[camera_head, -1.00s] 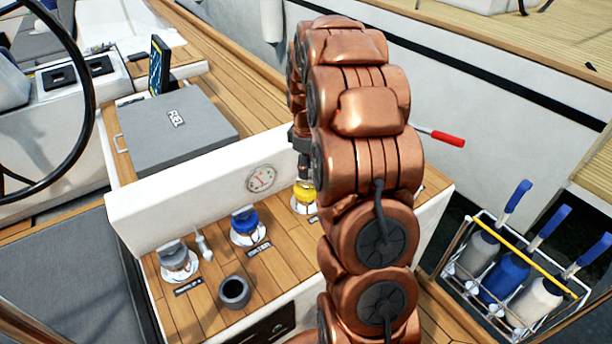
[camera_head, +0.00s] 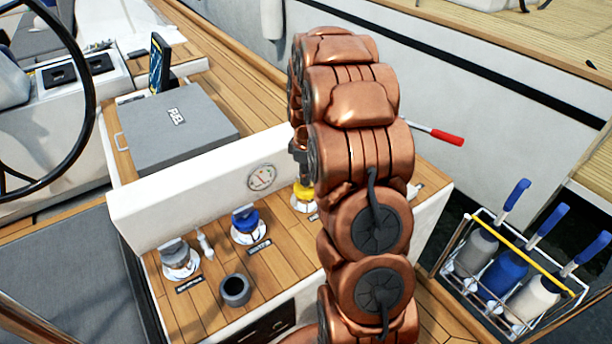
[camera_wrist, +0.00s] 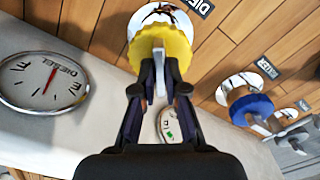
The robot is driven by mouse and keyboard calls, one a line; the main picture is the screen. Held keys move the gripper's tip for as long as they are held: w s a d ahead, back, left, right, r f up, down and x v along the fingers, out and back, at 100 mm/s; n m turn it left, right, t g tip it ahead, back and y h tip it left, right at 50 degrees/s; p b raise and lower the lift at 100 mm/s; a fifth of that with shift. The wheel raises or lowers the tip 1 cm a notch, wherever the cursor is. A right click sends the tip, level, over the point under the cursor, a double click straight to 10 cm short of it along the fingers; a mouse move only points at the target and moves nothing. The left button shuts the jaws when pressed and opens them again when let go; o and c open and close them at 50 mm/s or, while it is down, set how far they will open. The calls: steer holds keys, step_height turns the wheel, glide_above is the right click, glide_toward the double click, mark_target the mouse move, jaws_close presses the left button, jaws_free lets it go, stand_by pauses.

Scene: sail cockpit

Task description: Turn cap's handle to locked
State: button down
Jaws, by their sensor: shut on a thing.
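The yellow cap (camera_wrist: 180,50) sits on its white round deck plate by a label reading DIESEL, in the wrist view. A pale upright handle (camera_wrist: 158,60) stands on it. My gripper (camera_wrist: 160,82) is shut on this handle, one finger on each side. In the head view the yellow cap (camera_head: 305,192) is partly hidden by my arm, with my gripper (camera_head: 302,165) just above it. Any lock marks on the plate are too small to read.
A blue cap (camera_head: 246,222) and a grey cap (camera_head: 175,252) sit to the left on the wooden deck. A dark cup (camera_head: 235,291) stands in front. The white wall with a gauge (camera_head: 262,177) rises behind. A bottle rack (camera_head: 510,270) is at the right.

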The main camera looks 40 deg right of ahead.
steer(key=shift+f+m+b, duration=0.1)
steer(key=shift+m+b, duration=0.3)
steer(key=m+b, duration=0.2)
steer(key=shift+f+m, duration=0.1)
steer(key=shift+m, duration=0.2)
steer(key=m+b, duration=0.3)
steer(key=m, duration=0.2)
steer(key=shift+m, duration=0.3)
steer(key=m+b, duration=0.2)
steer(key=m, duration=0.2)
steer(key=shift+m+b, duration=0.45)
steer(key=shift+m, duration=2.05)
steer(key=shift+r, duration=0.2)
steer(key=c, duration=1.2)
jaws_free()
